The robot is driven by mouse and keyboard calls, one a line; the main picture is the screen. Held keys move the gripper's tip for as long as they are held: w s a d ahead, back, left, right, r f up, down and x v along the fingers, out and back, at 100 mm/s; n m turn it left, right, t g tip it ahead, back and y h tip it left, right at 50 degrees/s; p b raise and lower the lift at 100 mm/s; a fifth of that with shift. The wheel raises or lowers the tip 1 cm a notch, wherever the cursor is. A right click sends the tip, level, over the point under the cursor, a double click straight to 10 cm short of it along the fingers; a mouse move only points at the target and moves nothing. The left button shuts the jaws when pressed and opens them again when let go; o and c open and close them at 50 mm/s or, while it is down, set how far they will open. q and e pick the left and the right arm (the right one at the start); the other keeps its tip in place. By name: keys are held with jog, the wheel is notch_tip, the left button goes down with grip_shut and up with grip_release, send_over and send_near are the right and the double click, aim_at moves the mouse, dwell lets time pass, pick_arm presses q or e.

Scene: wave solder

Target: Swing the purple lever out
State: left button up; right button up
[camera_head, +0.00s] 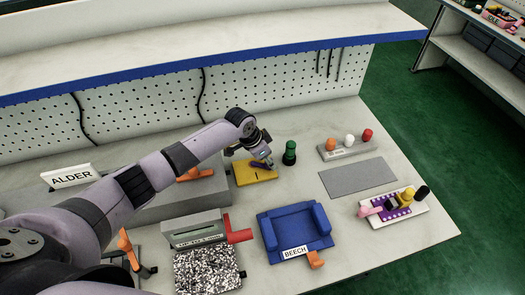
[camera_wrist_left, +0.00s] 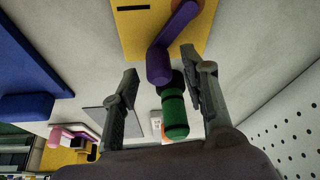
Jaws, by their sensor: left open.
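The purple lever (camera_wrist_left: 160,62) sits on a flat yellow plate (camera_wrist_left: 138,32) with a dark slot. In the wrist view its rounded free end reaches past the plate edge, between the fingertips. In the head view the lever (camera_head: 258,165) is small and partly hidden, on the yellow plate (camera_head: 255,174). My left gripper (camera_wrist_left: 158,62) is open, its fingers either side of the lever's end; I cannot tell whether they touch it. In the head view my left gripper (camera_head: 266,160) is over the plate's far right part. My right gripper is not in view.
A green knob (camera_head: 289,153) stands just right of the plate; it also shows between the fingers in the wrist view (camera_wrist_left: 176,115). A blue fixture (camera_head: 300,250) labelled BEECH and a red handle (camera_head: 238,236) are nearer. The grey mat (camera_head: 358,177) is bare.

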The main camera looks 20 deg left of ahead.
pick_arm(q)
jog(key=v, duration=1.1)
